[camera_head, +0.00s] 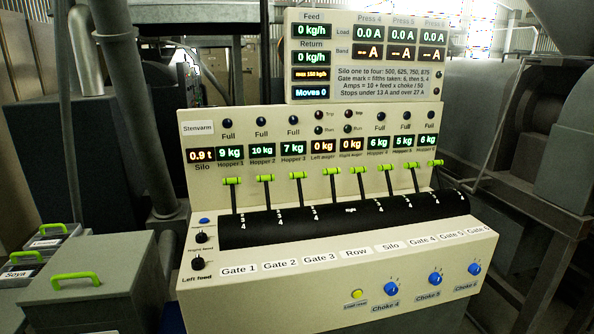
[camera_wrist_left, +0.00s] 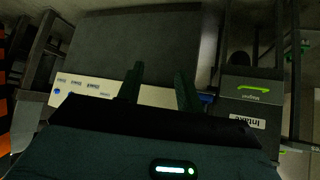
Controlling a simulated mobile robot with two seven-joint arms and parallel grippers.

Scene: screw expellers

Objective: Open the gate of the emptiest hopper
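The cream control panel (camera_head: 470,249) fills the middle of the head view. Its displays read Hopper 1 (camera_head: 230,153) 9 kg, Hopper 2 10 kg, Hopper 3 7 kg, Hopper 4 6 kg, Hopper 5 (camera_head: 403,143) 5 kg and Hopper 6 6 kg. Green-topped levers stand in a row along a black curved slotted cover, among them the Gate 1 lever (camera_head: 232,181), Gate 4 lever (camera_head: 385,168), Gate 5 lever (camera_head: 411,165) and Gate 6 lever (camera_head: 436,163). All stand near the slots' upper ends. My left gripper (camera_wrist_left: 159,78) is open and empty in the left wrist view. My right gripper is not seen.
Choke knobs (camera_head: 435,279) and a yellow button (camera_head: 357,294) sit on the front face. Feed knobs (camera_head: 200,237) are at its left. A grey box with a green handle (camera_head: 83,279) stands front left. Pipes and machinery flank the panel.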

